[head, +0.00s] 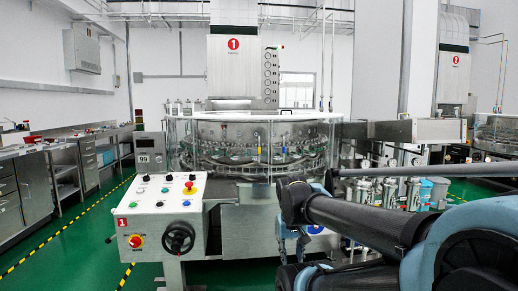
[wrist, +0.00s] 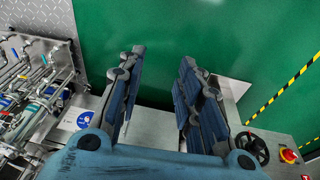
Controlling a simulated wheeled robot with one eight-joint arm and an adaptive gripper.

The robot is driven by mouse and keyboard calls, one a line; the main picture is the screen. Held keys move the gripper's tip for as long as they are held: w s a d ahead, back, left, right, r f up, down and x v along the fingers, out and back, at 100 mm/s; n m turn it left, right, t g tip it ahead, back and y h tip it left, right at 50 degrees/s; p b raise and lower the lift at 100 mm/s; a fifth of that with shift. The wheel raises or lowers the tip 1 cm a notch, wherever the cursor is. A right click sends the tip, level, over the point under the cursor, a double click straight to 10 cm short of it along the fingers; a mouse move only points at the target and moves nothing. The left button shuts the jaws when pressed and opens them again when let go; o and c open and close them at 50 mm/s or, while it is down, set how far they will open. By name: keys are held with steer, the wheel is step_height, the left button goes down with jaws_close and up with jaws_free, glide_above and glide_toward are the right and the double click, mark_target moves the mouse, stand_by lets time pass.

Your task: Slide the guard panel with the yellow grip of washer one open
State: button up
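Washer one (head: 222,60) stands in the middle of the head view, marked with a red "1" sign. Clear curved guard panels ring its round drum. The yellow grip (head: 259,150) is a small upright mark on the front guard panel (head: 240,135), near the middle. A blue grip (head: 283,150) is just right of it. My gripper (head: 291,246) hangs low in front of the washer's right side, below and right of the yellow grip and apart from it. In the wrist view my gripper (wrist: 162,57) points at the floor, its fingers spread and empty.
A control panel (head: 157,207) with buttons and a black handwheel (head: 178,238) juts out at front left. Pipes and metal canisters (head: 390,193) are on the right. Steel benches (head: 60,150) line the left wall. Green floor (head: 95,245) is clear at left.

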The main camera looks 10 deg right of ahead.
steer(key=w+d+r+m+t+h, duration=0.1)
steer(key=w+r+m+h, duration=0.1)
steer(key=w+r, duration=0.6)
steer(key=w+d+r+m+t+h, duration=0.1)
steer(key=w+d+r+t+h, duration=0.15)
steer(key=w, duration=0.85)
steer(key=w+d+r+m+t+h, duration=0.1)
steer(key=w+r+m+h, duration=0.15)
steer(key=w+r, duration=0.55)
steer(key=m+t+h, duration=0.2)
steer(key=t+h, duration=0.1)
steer(key=t, duration=0.4)
glide_toward(259, 145)
steer(key=x, duration=1.1)
steer(key=shift+a, duration=0.1)
jaws_close()
